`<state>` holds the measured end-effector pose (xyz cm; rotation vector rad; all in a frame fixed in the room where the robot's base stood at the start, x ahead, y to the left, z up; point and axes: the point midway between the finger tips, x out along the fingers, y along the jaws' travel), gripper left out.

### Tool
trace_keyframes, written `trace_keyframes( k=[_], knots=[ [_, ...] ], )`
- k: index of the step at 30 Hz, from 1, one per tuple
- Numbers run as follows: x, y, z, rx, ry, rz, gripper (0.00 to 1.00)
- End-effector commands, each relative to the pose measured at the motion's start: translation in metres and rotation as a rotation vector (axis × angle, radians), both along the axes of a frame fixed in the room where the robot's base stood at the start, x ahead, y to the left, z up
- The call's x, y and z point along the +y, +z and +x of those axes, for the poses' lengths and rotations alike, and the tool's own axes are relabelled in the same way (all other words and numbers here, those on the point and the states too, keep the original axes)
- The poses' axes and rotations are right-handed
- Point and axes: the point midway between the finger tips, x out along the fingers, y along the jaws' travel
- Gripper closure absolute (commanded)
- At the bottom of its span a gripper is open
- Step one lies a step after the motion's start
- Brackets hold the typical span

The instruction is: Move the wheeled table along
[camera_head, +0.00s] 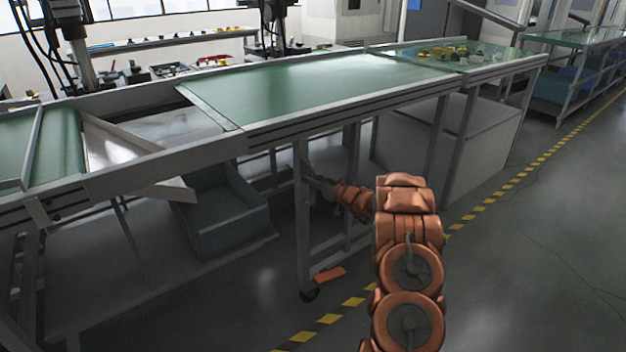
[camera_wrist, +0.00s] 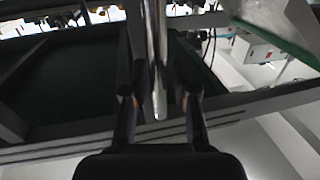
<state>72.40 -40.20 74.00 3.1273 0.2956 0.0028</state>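The wheeled table (camera_head: 318,88) has a green top and a grey metal frame and spans the middle of the head view. Its near leg (camera_head: 302,225) runs down to a dark caster (camera_head: 310,294) on the floor. My orange arm reaches under the table edge, and my gripper (camera_head: 312,180) is beside that leg, small and partly hidden there. In the wrist view, the two dark fingers of my gripper (camera_wrist: 160,106) stand apart. A shiny metal post (camera_wrist: 156,60) shows between them, with gaps on both sides. I cannot tell whether it is the table's leg.
A conveyor section (camera_head: 60,145) with a slanted plate adjoins at left. A grey bin (camera_head: 225,215) and a large grey box (camera_head: 470,140) stand below and behind. Yellow-black floor tape (camera_head: 330,318) runs diagonally past the caster.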

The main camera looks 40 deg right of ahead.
Motion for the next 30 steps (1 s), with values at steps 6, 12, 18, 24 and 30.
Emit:
trace_keyframes(
  k=[6, 12, 18, 24, 30],
  knots=[
    [-0.001, -0.001, -0.001, 0.001, -0.002, 0.001, 0.59],
    [-0.002, -0.001, -0.003, 0.002, -0.002, 0.002, 0.59],
    [-0.007, -0.002, -0.022, 0.004, -0.006, 0.002, 0.59],
    [-0.014, -0.001, -0.060, 0.004, -0.007, 0.003, 0.59],
    [-0.020, 0.000, -0.094, 0.000, -0.005, 0.002, 0.59]
  ],
)
